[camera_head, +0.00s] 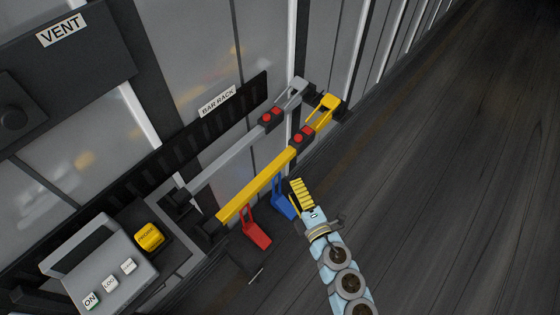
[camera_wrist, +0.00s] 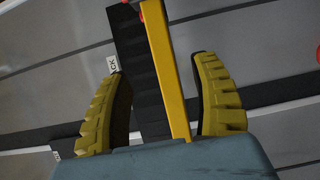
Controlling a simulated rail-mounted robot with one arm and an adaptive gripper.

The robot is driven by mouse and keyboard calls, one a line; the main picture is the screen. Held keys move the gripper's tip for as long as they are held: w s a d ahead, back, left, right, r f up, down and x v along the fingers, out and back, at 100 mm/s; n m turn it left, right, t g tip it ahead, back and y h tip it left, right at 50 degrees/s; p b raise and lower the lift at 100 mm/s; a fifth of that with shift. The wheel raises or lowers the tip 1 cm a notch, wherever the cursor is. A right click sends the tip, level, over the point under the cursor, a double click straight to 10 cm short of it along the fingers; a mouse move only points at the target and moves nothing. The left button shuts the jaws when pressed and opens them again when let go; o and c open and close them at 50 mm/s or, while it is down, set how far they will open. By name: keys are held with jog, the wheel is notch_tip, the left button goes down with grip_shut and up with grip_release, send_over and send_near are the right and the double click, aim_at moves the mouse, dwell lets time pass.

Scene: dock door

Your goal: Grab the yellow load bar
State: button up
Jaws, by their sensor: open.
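The yellow load bar (camera_head: 255,188) lies on the rack along the wall, in front of a grey bar, with a red-buttoned black block and a yellow handle end at its upper right. In the wrist view the yellow load bar (camera_wrist: 168,70) runs between the two yellow ribbed fingers of my gripper (camera_wrist: 165,105). The fingers are apart and neither visibly touches the bar. In the head view my gripper (camera_head: 300,195) is just to the right of and below the bar's middle. How far the fingers reach around the bar in depth is hard to tell.
A grey bar (camera_head: 225,160) lies behind on the black bar rack (camera_head: 175,150). A red lever (camera_head: 255,228) and a blue lever (camera_head: 284,200) hang below the yellow bar. A grey control box (camera_head: 100,265) stands lower left. The floor (camera_head: 450,200) at right is clear.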

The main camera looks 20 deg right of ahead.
aim_at(282, 166)
jog(key=shift+w+a, duration=0.15)
jog(key=shift+w, duration=5.15)
jog(key=shift+f, duration=0.1)
jog(key=shift+c, duration=0.3)
grip_shut()
